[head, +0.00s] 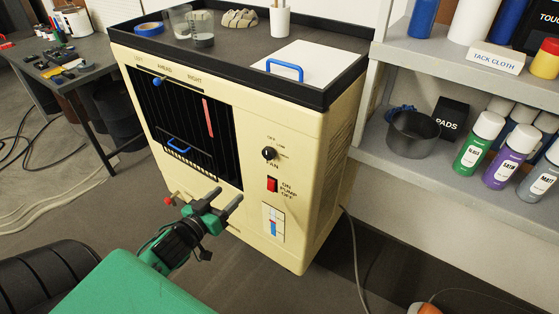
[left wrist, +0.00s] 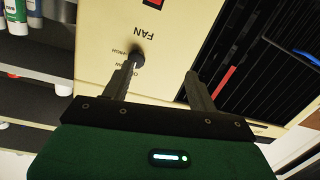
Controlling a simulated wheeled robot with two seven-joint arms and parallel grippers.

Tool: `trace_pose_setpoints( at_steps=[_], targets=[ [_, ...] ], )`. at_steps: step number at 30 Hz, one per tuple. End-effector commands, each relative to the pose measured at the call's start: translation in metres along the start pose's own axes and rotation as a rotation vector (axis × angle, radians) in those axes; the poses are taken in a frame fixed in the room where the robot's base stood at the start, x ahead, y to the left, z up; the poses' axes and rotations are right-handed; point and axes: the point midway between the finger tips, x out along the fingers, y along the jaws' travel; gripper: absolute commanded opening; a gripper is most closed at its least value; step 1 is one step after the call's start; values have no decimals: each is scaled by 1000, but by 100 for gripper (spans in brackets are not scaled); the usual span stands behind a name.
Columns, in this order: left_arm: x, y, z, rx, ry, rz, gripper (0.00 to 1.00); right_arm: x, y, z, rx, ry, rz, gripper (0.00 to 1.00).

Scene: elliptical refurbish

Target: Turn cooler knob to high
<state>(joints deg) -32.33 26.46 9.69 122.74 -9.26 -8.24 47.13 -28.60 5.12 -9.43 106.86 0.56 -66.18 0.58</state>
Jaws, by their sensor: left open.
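The cream cooler (head: 245,125) stands in the middle of the head view. Its black fan knob (head: 268,153) is on the right of the front panel, above the word FAN and the red pump switch (head: 272,185). Small OFF and LOW marks sit around it; I cannot tell where its pointer sits. My left gripper (head: 228,195) is open and empty, below and left of the knob in front of the panel. In the left wrist view the panel appears upside down, and the knob (left wrist: 138,59) shows beside one fingertip of the left gripper (left wrist: 161,72), not between the fingers. Contact is unclear.
The black vent grille (head: 185,125), with a red strip and blue handle, lies left of the knob. The cooler's top (head: 240,52) holds tape, cups and a white lid. Shelves with spray cans (head: 480,140) stand at the right, a dark workbench (head: 75,65) at the left.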

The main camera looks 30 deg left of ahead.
Motion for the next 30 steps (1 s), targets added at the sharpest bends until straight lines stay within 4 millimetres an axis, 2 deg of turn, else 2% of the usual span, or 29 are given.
trace_pose_setpoints(
  at_steps=[4,7,11,30],
  targets=[
    [-8,20,-34,-12,68,54,59,-14,-1,-5,2,7,-2,0],
    [-9,26,-44,-16,85,67,59,-19,-1,-6,2,7,-2,0],
    [-3,27,-47,-17,88,69,59,-21,-1,-7,2,7,-2,0],
    [80,32,-54,-15,88,68,59,-18,0,-5,3,5,-1,0]
  ],
)
